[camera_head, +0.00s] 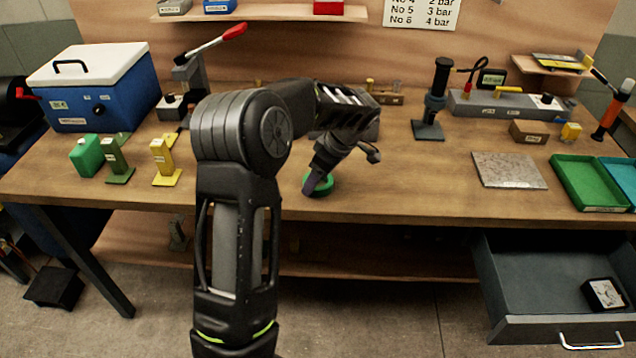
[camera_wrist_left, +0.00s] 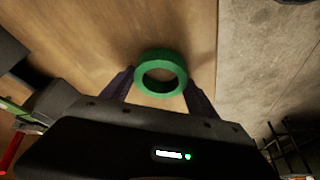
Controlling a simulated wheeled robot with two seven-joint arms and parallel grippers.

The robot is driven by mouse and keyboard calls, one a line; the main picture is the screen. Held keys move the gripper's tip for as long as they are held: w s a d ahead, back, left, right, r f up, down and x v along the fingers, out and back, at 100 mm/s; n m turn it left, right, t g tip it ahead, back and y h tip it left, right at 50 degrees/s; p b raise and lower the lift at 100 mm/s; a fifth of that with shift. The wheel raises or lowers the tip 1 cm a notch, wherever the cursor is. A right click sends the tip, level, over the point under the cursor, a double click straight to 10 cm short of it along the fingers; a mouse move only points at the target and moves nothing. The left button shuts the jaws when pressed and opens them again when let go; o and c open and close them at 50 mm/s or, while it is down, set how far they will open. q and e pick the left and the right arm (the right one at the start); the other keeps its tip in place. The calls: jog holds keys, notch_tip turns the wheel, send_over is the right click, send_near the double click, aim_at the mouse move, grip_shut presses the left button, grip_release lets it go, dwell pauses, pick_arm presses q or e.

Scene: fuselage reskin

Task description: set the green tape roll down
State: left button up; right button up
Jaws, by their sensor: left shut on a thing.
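The green tape roll (camera_head: 322,188) is a ring with an open middle. In the head view it is at the front edge of the wooden workbench (camera_head: 400,195), partly hidden by my left gripper (camera_head: 313,181). In the left wrist view the tape roll (camera_wrist_left: 161,56) sits between the two dark fingers of my left gripper (camera_wrist_left: 160,86), which is shut on it. I cannot tell whether the roll touches the bench top. My right gripper is not in view.
A stone-like plate (camera_head: 509,170) and a green tray (camera_head: 590,182) lie to the right. A black-and-grey stand (camera_head: 430,130) is behind. Green and yellow blocks stand at the left. An open drawer (camera_head: 545,290) is below right. Bare bench lies right of the roll.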

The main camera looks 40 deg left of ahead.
pick_arm(q)
jog(key=shift+c, duration=0.7)
notch_tip(320, 180, up, 10)
jog(key=b, duration=0.1)
dwell(0.7)
